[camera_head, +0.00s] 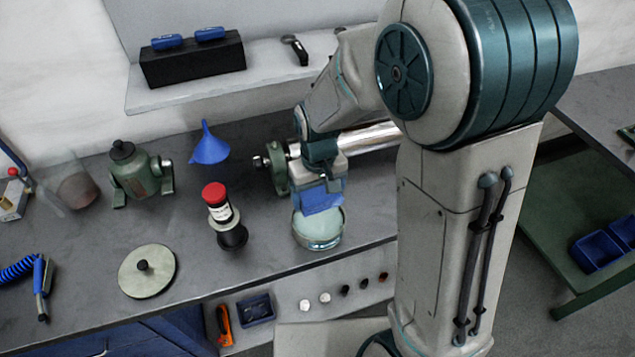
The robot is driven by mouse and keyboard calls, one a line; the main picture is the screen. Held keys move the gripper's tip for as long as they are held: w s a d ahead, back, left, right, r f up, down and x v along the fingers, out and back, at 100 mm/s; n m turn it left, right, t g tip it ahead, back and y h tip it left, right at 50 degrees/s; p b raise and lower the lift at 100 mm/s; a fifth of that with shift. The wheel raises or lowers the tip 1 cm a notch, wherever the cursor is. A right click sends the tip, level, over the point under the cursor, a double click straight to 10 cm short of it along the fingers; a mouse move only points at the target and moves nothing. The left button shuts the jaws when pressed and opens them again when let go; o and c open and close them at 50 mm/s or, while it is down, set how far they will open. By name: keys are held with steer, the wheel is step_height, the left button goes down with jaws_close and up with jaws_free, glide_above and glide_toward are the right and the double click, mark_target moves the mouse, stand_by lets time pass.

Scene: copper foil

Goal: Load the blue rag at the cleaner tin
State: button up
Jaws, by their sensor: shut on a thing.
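My gripper (321,186) points down over the worktop and is shut on the blue rag (321,204). The rag hangs below the fingers and partly hides them. Directly under it stands a low, round, pale teal-and-glass container (318,232), which looks like the cleaner tin. The rag's lower edge overlaps the container's top in this view. I cannot tell whether the rag touches what is inside.
A red-capped bottle (217,203) in a black stand is left of the container. A disc with a knob (147,271), a blue funnel (209,145) and a green machine (141,174) stand farther left. A metal cylinder (370,139) lies behind my gripper. The worktop's front edge is close.

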mark_target(319, 220)
steer(key=shift+s+f+b, duration=0.15)
steer(key=shift+f+b, duration=0.3)
steer(key=shift+f, duration=0.3)
steer(key=shift+f+b, duration=1.55)
steer(key=shift+f, duration=0.55)
steer(key=shift+f+b, duration=0.5)
steer(key=shift+f, duration=0.1)
steer(key=shift+r+p, duration=2.65)
steer(key=shift+r, duration=0.95)
